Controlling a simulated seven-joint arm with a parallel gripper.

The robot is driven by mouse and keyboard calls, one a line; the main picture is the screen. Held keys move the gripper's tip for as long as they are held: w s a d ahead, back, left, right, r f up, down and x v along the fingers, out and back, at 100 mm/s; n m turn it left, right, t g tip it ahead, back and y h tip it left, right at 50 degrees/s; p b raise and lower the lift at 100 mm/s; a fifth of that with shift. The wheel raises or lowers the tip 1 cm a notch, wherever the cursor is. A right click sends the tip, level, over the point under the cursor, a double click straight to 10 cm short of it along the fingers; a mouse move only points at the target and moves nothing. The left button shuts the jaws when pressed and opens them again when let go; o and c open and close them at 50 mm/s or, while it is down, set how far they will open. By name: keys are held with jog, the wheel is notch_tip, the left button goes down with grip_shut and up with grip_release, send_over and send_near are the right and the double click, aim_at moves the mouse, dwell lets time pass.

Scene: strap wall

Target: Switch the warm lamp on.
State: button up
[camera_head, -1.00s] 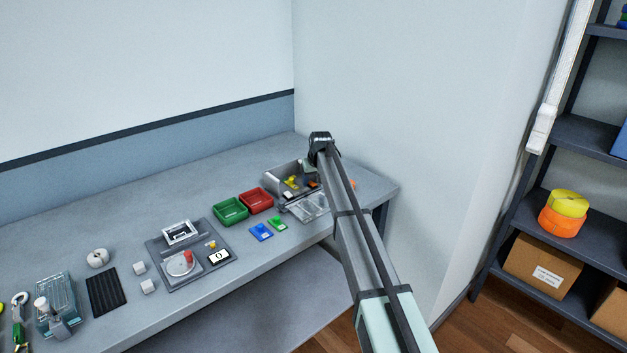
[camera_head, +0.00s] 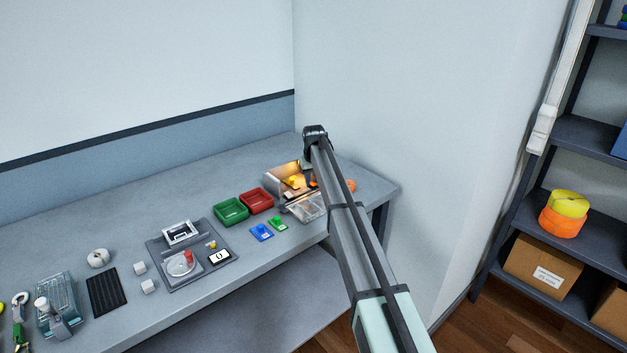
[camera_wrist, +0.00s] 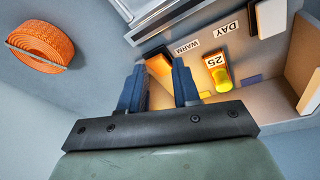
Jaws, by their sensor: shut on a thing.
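The open-fronted lamp box (camera_head: 272,182) stands at the right end of the bench, and its inside glows warm orange. In the wrist view, a WARM label (camera_wrist: 187,47) is beside an orange-lit switch (camera_wrist: 157,65). A DAY label (camera_wrist: 228,29) is beside a pale switch (camera_wrist: 270,18). My gripper (camera_wrist: 158,68) has its blue fingers on either side of the orange-lit switch, shut on it as far as the view shows. The exact contact is partly hidden by the fingers. In the head view, my arm covers part of the box and most of the gripper.
An orange roll (camera_wrist: 42,47) lies near the box. Green (camera_head: 231,211) and red (camera_head: 257,201) trays stand left of the box. Blue (camera_head: 261,232) and green (camera_head: 278,223) pieces lie in front.

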jog(key=o, duration=1)
jog(key=shift+o, duration=0.2)
jog(key=v, duration=1.3)
jog(key=shift+r, duration=0.4)
jog(key=shift+s+d, duration=0.1)
